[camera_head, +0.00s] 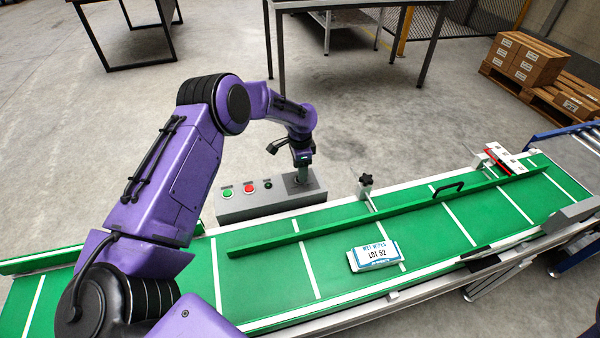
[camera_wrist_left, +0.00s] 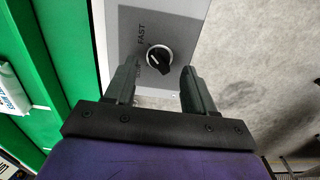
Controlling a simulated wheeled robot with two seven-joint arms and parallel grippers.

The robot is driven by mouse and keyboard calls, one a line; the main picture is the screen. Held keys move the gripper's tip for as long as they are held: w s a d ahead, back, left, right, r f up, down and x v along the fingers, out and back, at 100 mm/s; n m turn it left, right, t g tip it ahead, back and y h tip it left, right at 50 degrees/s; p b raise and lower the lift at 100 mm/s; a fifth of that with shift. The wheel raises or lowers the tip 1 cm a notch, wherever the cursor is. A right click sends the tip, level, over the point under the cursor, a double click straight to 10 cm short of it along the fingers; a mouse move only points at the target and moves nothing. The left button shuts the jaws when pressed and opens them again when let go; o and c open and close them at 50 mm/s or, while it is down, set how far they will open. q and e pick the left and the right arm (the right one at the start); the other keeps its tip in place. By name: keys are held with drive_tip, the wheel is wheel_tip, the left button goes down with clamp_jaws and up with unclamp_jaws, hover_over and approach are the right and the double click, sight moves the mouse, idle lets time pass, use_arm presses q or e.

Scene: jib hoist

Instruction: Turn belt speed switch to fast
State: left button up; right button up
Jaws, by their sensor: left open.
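The grey control box (camera_head: 262,207) stands beside the green belt in the head view. In the left wrist view, its grey face (camera_wrist_left: 180,20) carries a black rotary switch knob (camera_wrist_left: 159,58) with a light ring and the word FAST printed beside it. The knob's grip sits at a slant; I cannot tell surely which setting it marks. My left gripper (camera_head: 301,174) is over the right end of the box and hides the switch in the head view. In the wrist view its open fingers (camera_wrist_left: 159,72) are on either side of the knob, with gaps visible. My right gripper is not in view.
Green (camera_head: 227,192) and red (camera_head: 249,188) buttons are on the box, left of my gripper. A guide rail (camera_head: 330,229) runs along the belt. Cartons (camera_head: 525,58) on pallets stand far right.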

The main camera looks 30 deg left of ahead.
use_arm(q)
wheel_tip(320, 180, up, 8)
idle(0.5)
